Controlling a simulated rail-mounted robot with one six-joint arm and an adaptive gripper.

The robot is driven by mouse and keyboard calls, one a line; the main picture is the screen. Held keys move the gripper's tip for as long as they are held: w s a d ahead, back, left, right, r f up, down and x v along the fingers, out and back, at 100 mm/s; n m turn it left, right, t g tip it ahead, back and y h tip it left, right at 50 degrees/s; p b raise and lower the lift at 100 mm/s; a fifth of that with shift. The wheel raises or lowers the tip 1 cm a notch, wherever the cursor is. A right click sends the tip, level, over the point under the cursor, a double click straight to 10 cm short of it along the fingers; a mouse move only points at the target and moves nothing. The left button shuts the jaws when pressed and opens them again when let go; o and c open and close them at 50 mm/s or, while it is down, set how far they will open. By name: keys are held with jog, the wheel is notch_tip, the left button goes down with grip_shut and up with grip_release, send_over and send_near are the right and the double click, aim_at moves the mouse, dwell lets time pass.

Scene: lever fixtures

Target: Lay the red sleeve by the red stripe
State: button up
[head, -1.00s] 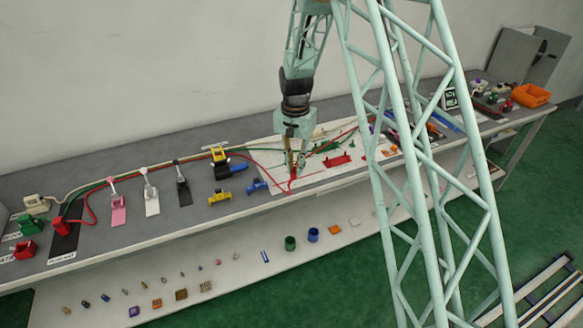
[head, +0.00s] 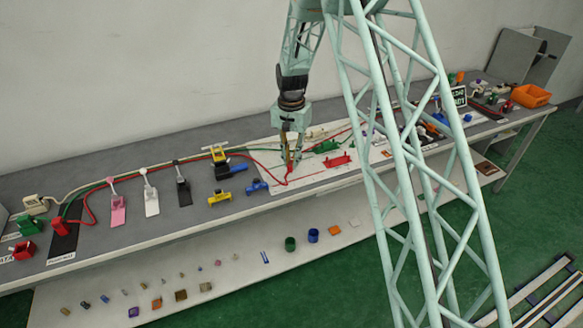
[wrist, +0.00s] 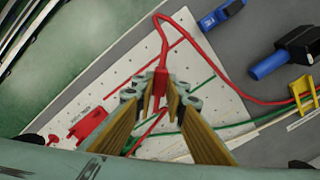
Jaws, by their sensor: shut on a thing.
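My gripper (wrist: 161,92) is shut on the red sleeve (wrist: 160,80), which sits on a red cable (wrist: 210,65). In the wrist view the red stripe (wrist: 120,75) runs slantwise on the pegboard, on the far side of the sleeve. The sleeve appears apart from the stripe; its height above the board cannot be told. The fingers partly hide the sleeve.
A red block (wrist: 92,127) stands on the board, left of the gripper in the wrist view. Green cable (wrist: 205,135) runs to the right. A blue clip (wrist: 222,14) and a black-and-blue device (wrist: 285,52) lie on the bench.

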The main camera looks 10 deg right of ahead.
aim_at(291, 163)
jog(key=shift+s+f, duration=0.1)
jog(key=shift+f, duration=1.45)
jog(key=shift+f+b, duration=0.25)
jog(key=shift+b, duration=0.1)
jog(key=o, duration=0.8)
jog(key=shift+r, duration=0.1)
notch_tip(291, 163, up, 12)
jog(key=shift+r+p, duration=0.2)
jog(key=shift+p, duration=0.7)
